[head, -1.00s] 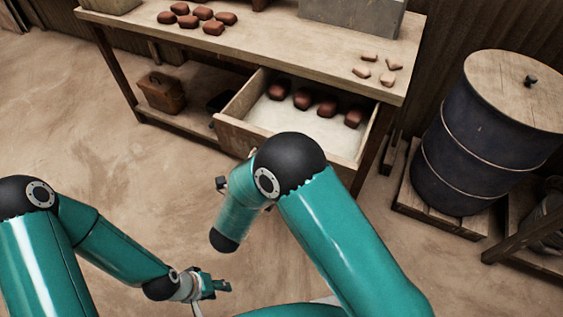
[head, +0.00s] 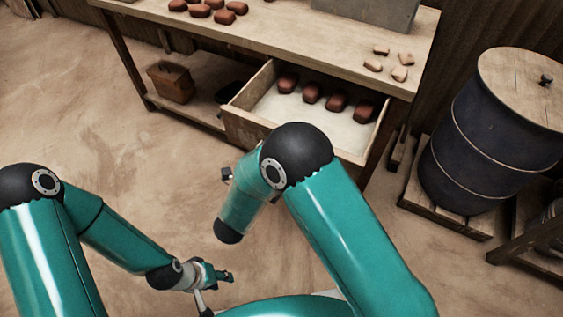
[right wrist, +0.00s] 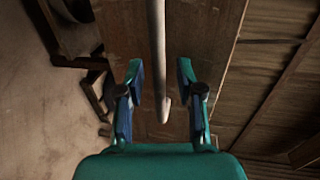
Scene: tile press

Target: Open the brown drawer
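The brown drawer (head: 238,124) under the worktable stands pulled out in the head view. Its pale floor and several red-brown blocks (head: 311,93) show inside. My right arm hides part of its front. My right gripper (right wrist: 161,80) is open in the right wrist view. A pale bar (right wrist: 159,50), which looks like the drawer's handle, runs between its fingers against brown wood, with a gap on each side. In the head view the right gripper is mostly hidden behind my arm. My left gripper (head: 226,275) is low in front, away from the drawer; its opening is unclear.
The wooden worktable (head: 290,40) carries several red-brown blocks (head: 200,11), a grey block (head: 370,12) and several pale pieces (head: 373,66). A brown box (head: 171,83) sits on its lower shelf. A dark barrel (head: 475,150) stands at right. The floor at left is clear.

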